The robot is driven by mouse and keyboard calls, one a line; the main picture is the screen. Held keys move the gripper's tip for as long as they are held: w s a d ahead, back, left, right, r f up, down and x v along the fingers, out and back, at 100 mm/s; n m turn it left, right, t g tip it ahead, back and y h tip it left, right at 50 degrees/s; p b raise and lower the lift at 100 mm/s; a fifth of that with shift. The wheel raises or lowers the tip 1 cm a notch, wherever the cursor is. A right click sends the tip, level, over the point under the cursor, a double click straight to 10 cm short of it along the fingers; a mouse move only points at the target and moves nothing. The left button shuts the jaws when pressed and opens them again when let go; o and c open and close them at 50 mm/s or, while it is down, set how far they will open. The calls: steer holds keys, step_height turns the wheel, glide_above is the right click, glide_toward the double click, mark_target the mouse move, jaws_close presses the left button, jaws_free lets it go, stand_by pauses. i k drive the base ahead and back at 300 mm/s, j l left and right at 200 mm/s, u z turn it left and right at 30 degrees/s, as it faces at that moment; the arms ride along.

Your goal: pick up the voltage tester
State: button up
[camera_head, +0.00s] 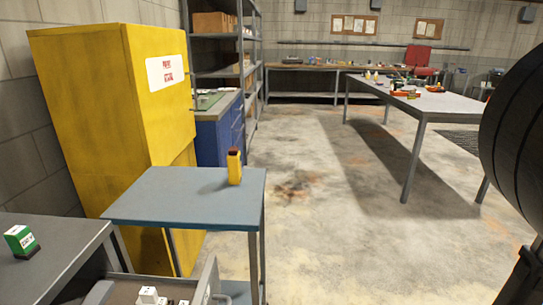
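A small upright yellow device with a dark top, which looks like the voltage tester (234,168), stands on a blue-grey table (165,197). It is near the table's far right corner, with nothing touching it. My gripper is not in view.
A yellow cabinet (90,110) stands close behind the table on the left. A grey bench (60,262) with a green and white box (21,242) is at lower left, beside an open drawer (207,285) holding small white items. A large dark rounded object (515,125) fills the right edge. Open floor (345,235) lies right of the table.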

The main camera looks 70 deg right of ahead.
mark_target(234, 157)
steer(key=z, duration=1.2)
steer(key=u, duration=1.5)
steer(key=z, duration=1.45)
steer(key=j+z, duration=0.15)
steer(key=j, duration=0.2)
